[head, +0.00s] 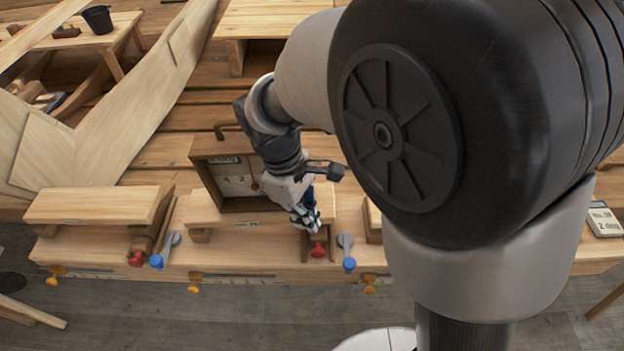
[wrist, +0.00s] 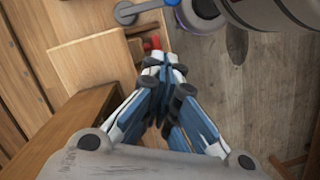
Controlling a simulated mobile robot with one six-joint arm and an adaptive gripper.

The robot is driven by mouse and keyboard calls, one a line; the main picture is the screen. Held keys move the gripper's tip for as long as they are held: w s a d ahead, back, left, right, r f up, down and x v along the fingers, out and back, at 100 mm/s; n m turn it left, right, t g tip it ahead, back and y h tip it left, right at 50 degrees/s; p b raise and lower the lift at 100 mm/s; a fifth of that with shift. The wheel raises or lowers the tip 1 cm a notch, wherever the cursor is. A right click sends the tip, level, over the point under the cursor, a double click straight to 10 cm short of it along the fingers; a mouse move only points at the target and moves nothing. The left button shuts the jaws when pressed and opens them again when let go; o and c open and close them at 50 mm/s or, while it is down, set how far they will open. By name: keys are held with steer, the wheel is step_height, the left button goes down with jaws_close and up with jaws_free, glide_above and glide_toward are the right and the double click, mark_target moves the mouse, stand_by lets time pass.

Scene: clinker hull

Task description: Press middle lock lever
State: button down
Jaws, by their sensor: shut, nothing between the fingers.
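My gripper (head: 311,223) points down over the bench's front edge, fingers shut and empty. In the head view its tips are just above a red knob (head: 318,250) in a slot between wooden blocks. In the wrist view the shut fingertips (wrist: 165,62) are close to the red part (wrist: 151,43); whether they touch I cannot tell. A grey lever with a blue end (head: 348,263) stands right of that knob. Another red knob (head: 136,259) and blue-ended lever (head: 158,261) are at the left. No label marks which is the middle lock lever; my arm hides part of the bench.
Orange knobs (head: 193,284) line the bench's front face. A wooden box with a panel (head: 207,181) stands behind my gripper. A raised wooden block (head: 92,205) is at left, and a small labelled device (head: 603,219) at right. Floor in front is clear.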

mark_target(318, 252)
steer(key=b+x, duration=0.2)
steer(key=x, duration=0.6)
steer(key=d, duration=0.1)
steer(key=s+d, duration=0.1)
steer(key=d, duration=0.1)
steer(key=shift+s+f, duration=0.2)
steer(key=shift+s, duration=0.15)
steer(key=shift+s+d+b, duration=0.15)
steer(key=shift+d+b, duration=0.1)
steer(key=shift+b, duration=0.05)
